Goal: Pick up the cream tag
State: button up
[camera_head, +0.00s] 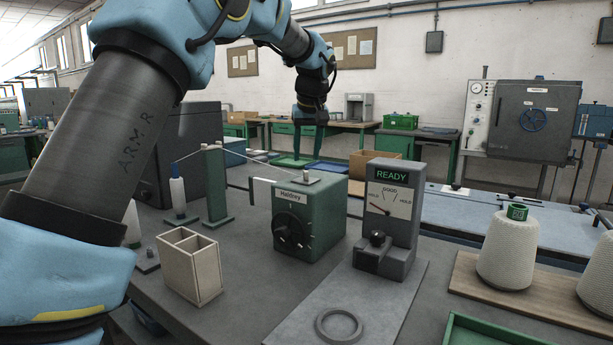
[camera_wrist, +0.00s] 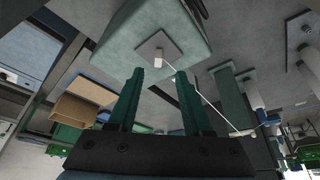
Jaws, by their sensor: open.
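I cannot make out a cream tag for certain in either view. A flat pale strip (camera_head: 262,192) shows at the left side of the green Heldrey box (camera_head: 311,222), partly hidden behind it; I cannot tell if it is the tag. A cream two-compartment holder (camera_head: 190,266) stands on the table at left, its inside only partly visible. My gripper (camera_head: 310,152) points down above and beyond the green box. In the wrist view its two green fingers (camera_wrist: 162,76) are apart with nothing held between them; the box top (camera_wrist: 120,42) lies past the tips.
A grey READY gauge (camera_head: 390,215) stands right of the green box. A grey ring (camera_head: 338,325) lies in front. A thread runs from the green post (camera_head: 215,185) to the box top.

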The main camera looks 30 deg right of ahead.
aim_at(306, 171)
jog(key=shift+p+x, duration=0.6)
jog(key=shift+x, duration=2.15)
jog(key=shift+s+d, duration=0.1)
jog(key=shift+s, duration=0.05)
jog(key=shift+c, duration=0.2)
grip_shut()
